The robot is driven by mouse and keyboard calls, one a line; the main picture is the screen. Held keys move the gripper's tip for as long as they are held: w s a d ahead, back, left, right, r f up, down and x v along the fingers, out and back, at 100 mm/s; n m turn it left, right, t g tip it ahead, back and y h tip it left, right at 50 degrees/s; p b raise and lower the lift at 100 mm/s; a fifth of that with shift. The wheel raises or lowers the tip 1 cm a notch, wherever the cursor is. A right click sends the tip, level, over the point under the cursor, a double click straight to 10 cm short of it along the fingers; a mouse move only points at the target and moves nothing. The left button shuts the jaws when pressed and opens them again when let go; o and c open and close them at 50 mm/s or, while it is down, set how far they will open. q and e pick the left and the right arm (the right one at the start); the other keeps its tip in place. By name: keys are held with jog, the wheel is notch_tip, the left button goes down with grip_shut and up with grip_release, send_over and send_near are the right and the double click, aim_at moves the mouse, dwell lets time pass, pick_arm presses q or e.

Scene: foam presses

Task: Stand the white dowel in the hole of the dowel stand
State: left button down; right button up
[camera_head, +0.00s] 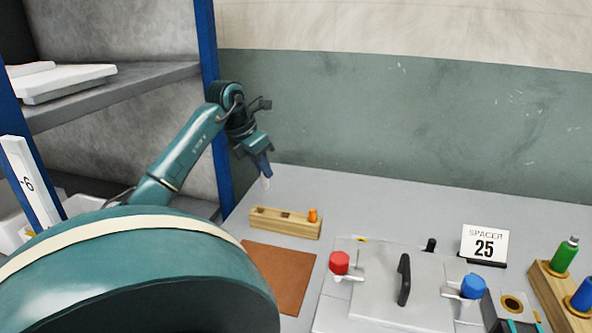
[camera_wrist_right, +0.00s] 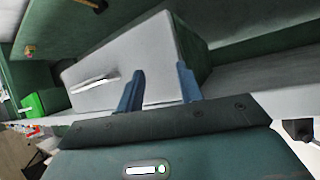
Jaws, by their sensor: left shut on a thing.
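The white dowel (camera_head: 266,184) hangs upright below my left gripper (camera_head: 262,168), which is shut on its upper part. The wooden dowel stand (camera_head: 275,225) lies on the table below, and the dowel's lower end appears above and behind its left part, apart from it. An orange peg (camera_head: 313,214) stands at the stand's right end, and dark holes show in its top. My right gripper (camera_wrist_right: 160,88) shows in the right wrist view with its two blue fingers apart and nothing between them.
A brown mat (camera_head: 280,278) lies in front of the stand. A grey press plate with a red knob (camera_head: 339,262) and a blue knob (camera_head: 473,287) is to the right. A sign (camera_head: 484,244) reads "SPACER 25". A blue shelf post (camera_head: 208,60) stands close to my left arm.

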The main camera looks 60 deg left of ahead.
pick_arm(q)
jog(key=shift+s+a+r, duration=0.1)
jog(key=shift+s+a, duration=0.55)
jog(key=shift+s, duration=0.15)
pick_arm(e)
jog(key=shift+d, duration=0.1)
jog(key=shift+f, duration=0.15)
pick_arm(q)
notch_tip(320, 180, down, 6)
jog(key=b, duration=0.4)
jog(key=shift+r, duration=0.1)
pick_arm(e)
jog(key=shift+w+a+f+m, duration=0.1)
jog(key=shift+a+f+m, duration=0.1)
jog(key=shift+f, duration=0.3)
jog(key=shift+w+a+f+m, duration=0.1)
jog(key=shift+f+m, duration=0.1)
jog(key=shift+f, duration=0.25)
jog(key=shift+d+r, duration=0.1)
jog(key=shift+r, duration=0.05)
pick_arm(q)
jog(key=shift+w+p, duration=0.1)
jog(key=shift+p, duration=0.3)
pick_arm(e)
jog(key=shift+r, duration=0.1)
